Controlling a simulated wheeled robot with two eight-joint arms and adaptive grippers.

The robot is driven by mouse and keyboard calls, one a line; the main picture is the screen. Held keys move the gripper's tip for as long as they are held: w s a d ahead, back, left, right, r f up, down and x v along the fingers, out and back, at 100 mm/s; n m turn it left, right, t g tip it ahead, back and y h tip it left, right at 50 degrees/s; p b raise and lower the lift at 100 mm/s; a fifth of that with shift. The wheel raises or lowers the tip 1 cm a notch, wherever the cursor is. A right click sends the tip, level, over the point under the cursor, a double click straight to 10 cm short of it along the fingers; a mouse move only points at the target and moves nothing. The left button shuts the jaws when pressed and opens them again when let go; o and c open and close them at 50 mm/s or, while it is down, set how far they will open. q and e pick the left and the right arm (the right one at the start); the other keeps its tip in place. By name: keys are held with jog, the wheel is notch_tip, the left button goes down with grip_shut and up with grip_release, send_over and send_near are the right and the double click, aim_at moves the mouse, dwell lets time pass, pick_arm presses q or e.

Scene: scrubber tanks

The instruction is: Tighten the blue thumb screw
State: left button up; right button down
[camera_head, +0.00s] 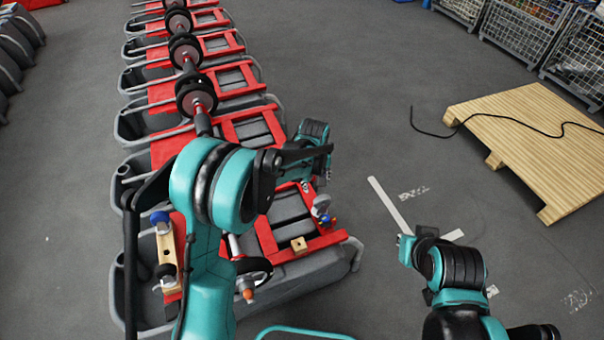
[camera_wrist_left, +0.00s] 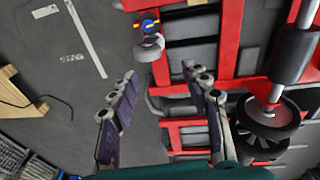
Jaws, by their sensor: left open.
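A small blue knob (camera_head: 325,220) sits by a grey wheel-like part at the right edge of the nearest red-framed tank. It also shows at the top of the left wrist view (camera_wrist_left: 148,24), with yellow and red bits. Another blue knob (camera_head: 160,217) sits on a wooden block at the tank's left. I cannot tell for sure which is the thumb screw. My left gripper (camera_wrist_left: 160,72) is open and empty, its fingers apart and below the knob in the wrist view, not touching it. In the head view its fingers are mostly hidden behind my wrist. My right gripper does not show.
A wooden pallet (camera_head: 540,140) with a black cable lies at the right. Wire crates (camera_head: 525,22) stand behind.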

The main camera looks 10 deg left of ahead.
pick_arm(q)
jog(key=s+a+r+m+t, duration=0.1)
jog(key=s+a+r, duration=0.2)
jog(key=r, duration=0.5)
jog(key=shift+s+a, duration=0.35)
jog(key=shift+s, duration=0.25)
jog(key=n+g, duration=0.3)
jog(key=n, duration=0.2)
send_over(326, 217)
notch_tip(326, 217, down, 22)
jog(key=shift+a+f, duration=0.15)
jog(key=shift+f, duration=0.4)
notch_tip(326, 217, down, 8)
jog(key=b, duration=0.3)
jog(key=shift+r, duration=0.25)
